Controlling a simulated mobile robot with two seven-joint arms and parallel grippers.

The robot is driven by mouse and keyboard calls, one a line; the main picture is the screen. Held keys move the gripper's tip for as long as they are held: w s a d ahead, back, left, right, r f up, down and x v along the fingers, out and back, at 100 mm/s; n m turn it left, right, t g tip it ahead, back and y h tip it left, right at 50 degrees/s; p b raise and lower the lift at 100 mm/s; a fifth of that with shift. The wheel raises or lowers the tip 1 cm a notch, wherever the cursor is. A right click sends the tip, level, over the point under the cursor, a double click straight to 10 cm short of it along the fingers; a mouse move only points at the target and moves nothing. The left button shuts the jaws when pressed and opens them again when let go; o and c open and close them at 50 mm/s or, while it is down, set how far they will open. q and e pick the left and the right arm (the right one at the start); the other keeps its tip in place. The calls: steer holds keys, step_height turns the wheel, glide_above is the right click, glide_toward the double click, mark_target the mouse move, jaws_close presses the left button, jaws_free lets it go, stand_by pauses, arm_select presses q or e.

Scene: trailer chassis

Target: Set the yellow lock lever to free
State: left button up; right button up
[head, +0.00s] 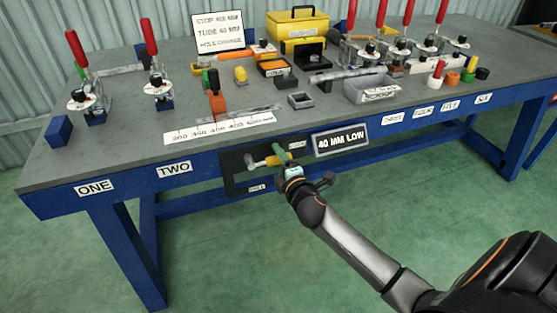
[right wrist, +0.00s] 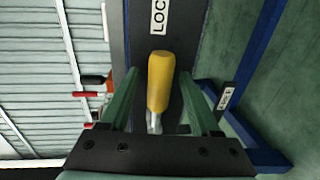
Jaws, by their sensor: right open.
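The yellow lock lever (head: 268,161) is on the dark panel (head: 234,171) at the front edge of the workbench. In the right wrist view the lever's yellow handle (right wrist: 160,80) lies between my green fingers, with a gap on each side. Its metal shank shows below the handle, and the handle points up the picture towards a partly cut-off label reading "LOC" (right wrist: 158,16). My right gripper (head: 283,157) is open around the lever and not closed on it. It also shows in the right wrist view (right wrist: 168,90). The lever's pivot is hidden. My left gripper is not in view.
A "40 MM LOW" sign (head: 341,140) hangs right of the panel, close to my right gripper. The grey benchtop (head: 120,155) holds red-handled clamps (head: 157,80), a yellow toolbox (head: 298,27) and a grey bin (head: 371,88). The green floor in front is clear.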

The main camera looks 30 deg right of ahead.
jaws_close()
stand_by(0.4)
stand_by(0.9)
